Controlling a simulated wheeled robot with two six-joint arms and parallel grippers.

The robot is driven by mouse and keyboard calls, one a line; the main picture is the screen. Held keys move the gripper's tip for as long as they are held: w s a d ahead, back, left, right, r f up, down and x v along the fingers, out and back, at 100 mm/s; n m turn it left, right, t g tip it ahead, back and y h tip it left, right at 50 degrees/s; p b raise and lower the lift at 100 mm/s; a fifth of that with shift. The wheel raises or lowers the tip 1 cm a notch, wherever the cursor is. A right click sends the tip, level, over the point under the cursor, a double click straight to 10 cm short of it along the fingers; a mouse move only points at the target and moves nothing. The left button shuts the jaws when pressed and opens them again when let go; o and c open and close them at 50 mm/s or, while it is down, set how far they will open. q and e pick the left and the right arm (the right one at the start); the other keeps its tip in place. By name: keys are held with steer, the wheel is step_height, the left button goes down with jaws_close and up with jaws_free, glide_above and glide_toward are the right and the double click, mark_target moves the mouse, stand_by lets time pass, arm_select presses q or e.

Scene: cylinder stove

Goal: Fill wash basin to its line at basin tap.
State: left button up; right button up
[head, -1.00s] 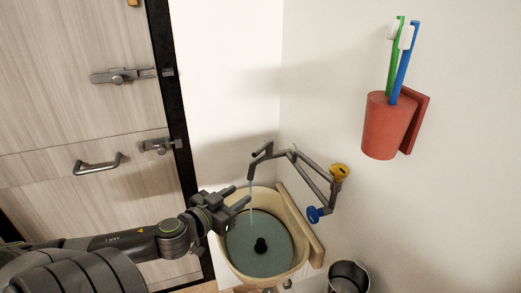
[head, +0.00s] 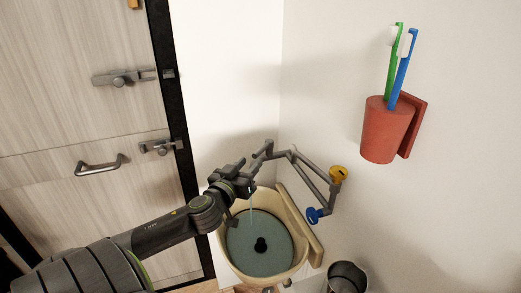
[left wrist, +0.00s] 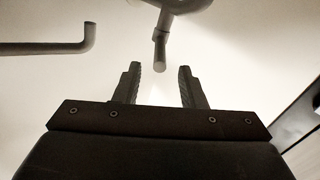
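The cream wash basin (head: 304,240) stands against the wall corner and holds bluish-green water (head: 272,232) with a dark plug in its middle. A thin stream falls from the spout into the basin. My left gripper (head: 246,176) is beside the spout, above the basin's back left rim. In the left wrist view its fingers (left wrist: 160,85) are apart with nothing between them, and a grey pipe end (left wrist: 160,50) lies beyond them. My right gripper is out of view.
A red cup (head: 387,130) with green and blue toothbrushes is fixed to the right wall. A metal bin (head: 347,277) stands below the basin at the right. A wooden door (head: 80,110) with metal latches and a handle is at the left.

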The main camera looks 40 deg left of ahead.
mark_target(267, 144)
arm_select(q)
steer(key=p+x, duration=0.1)
steer(key=x, duration=0.7)
steer(key=shift+p, duration=0.35)
jaws_close()
